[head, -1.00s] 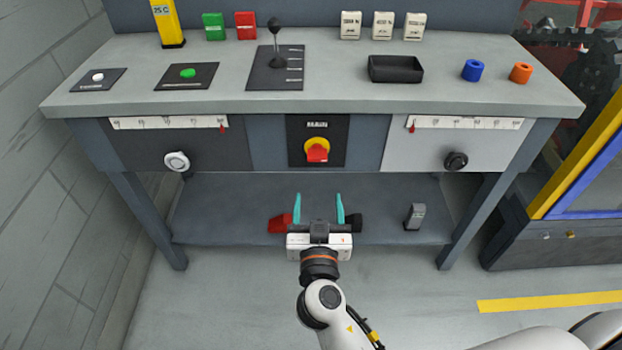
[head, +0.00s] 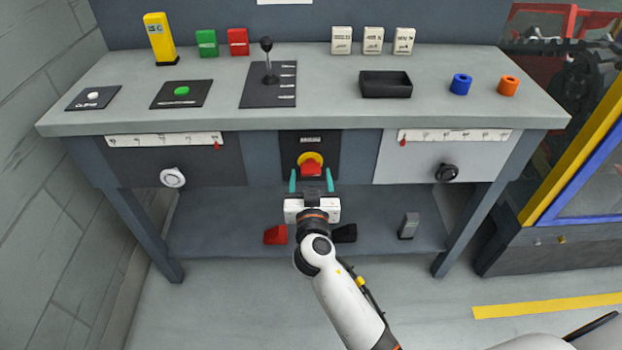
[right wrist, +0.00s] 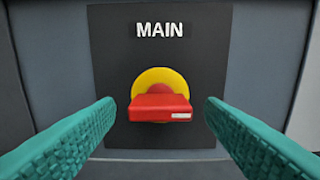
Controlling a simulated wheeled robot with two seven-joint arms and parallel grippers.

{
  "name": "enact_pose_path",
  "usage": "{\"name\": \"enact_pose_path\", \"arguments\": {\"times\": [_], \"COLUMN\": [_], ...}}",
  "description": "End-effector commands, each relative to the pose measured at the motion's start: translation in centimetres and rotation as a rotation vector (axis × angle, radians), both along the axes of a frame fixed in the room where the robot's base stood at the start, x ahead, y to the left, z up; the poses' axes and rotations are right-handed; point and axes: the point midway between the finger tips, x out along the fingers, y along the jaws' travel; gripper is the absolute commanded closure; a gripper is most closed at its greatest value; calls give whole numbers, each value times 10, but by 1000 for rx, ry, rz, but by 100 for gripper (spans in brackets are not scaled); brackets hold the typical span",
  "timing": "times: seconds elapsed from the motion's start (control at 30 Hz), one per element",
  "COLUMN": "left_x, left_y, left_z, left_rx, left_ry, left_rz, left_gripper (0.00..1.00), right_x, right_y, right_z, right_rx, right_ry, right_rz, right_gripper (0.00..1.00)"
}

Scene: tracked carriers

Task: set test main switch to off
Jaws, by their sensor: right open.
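The main switch (head: 311,166) is a red handle on a yellow disc, set in a black panel (head: 289,146) on the bench front. In the right wrist view the red handle (right wrist: 161,108) lies horizontal, with a pale mark at its right end, below the word MAIN. My right gripper (head: 311,182) is open, its teal fingers pointing at the switch from just below and in front. In the right wrist view its fingers (right wrist: 160,118) stand either side of the handle, apart from it. My left gripper is not in view.
White knob (head: 172,178) and black knob (head: 447,172) flank the panel under slider scales. The benchtop (head: 330,110) holds a lever (head: 268,62), buttons, a black tray (head: 386,94) and small blocks. Red (head: 276,235) and black (head: 344,233) items lie on the lower shelf.

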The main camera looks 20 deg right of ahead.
Motion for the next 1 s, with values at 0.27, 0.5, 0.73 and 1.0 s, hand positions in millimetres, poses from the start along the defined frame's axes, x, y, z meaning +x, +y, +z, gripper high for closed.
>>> {"name": "enact_pose_path", "arguments": {"times": [0.27,0.5,0.73,1.0], "left_x": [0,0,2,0], "left_y": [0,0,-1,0], "left_z": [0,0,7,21], "left_rx": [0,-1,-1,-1], "left_ry": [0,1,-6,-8], "left_rz": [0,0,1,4], "left_gripper": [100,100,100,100], "right_x": [0,0,-1,-1], "right_y": [0,0,0,0], "right_z": [0,0,-1,-1], "right_rx": [0,-13,-101,-314], "right_ry": [0,4,28,90], "right_rz": [0,0,0,-1], "right_gripper": [77,81,81,81]}}
